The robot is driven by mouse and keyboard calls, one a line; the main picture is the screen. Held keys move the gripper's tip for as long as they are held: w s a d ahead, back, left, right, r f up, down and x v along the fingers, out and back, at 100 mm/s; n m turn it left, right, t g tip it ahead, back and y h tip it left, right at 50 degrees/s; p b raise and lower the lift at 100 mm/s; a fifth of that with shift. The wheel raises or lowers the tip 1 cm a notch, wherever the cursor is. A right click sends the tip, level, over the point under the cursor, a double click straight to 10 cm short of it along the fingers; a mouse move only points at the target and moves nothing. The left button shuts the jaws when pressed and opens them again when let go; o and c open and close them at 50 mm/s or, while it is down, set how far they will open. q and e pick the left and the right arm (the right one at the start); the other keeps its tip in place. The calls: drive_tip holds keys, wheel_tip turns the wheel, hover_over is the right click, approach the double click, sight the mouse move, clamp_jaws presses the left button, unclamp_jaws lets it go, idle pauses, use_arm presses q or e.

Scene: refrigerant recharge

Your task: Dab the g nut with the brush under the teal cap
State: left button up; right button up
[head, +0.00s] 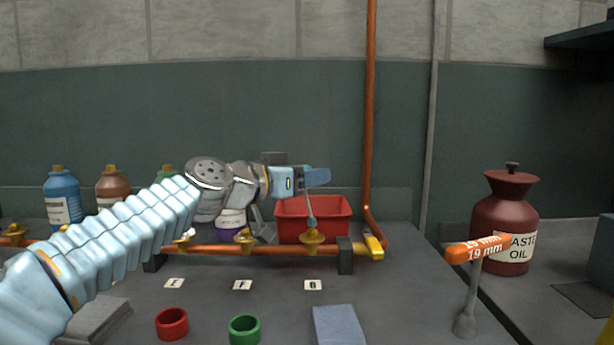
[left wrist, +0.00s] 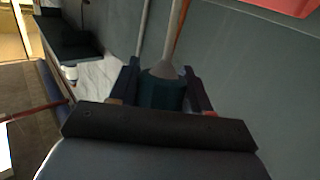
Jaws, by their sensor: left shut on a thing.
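My left gripper (head: 318,177) is shut on the teal cap (left wrist: 163,90), which shows between the fingers in the left wrist view. The fingers hide most of the cap in the head view. A thin brush stem (head: 309,205) hangs down from the gripper, close to upright. Its tip meets or overlaps the top of the brass g nut (head: 312,237) on the copper pipe; I cannot tell for sure that they touch. The g label (head: 313,285) lies in front of that nut. My right gripper is not in view.
A red bin (head: 335,222) stands right behind the nut. Another brass nut (head: 246,237) and a purple-banded bottle (head: 231,221) are to the left. Red (head: 172,324) and green (head: 244,330) rings lie in front. An orange 19 mm tool (head: 477,249) and a waste oil jug (head: 505,220) are right.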

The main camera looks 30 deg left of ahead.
use_arm(q)
drive_tip(key=shift+f+b, duration=0.45)
drive_tip(key=shift+b, duration=0.15)
idle(1.6)
wheel_tip(320, 180, up, 5)
drive_tip(key=p, duration=0.3)
drive_tip(key=shift+f, duration=0.15)
drive_tip(key=shift+r+p, duration=0.6)
drive_tip(key=shift+r, duration=0.65)
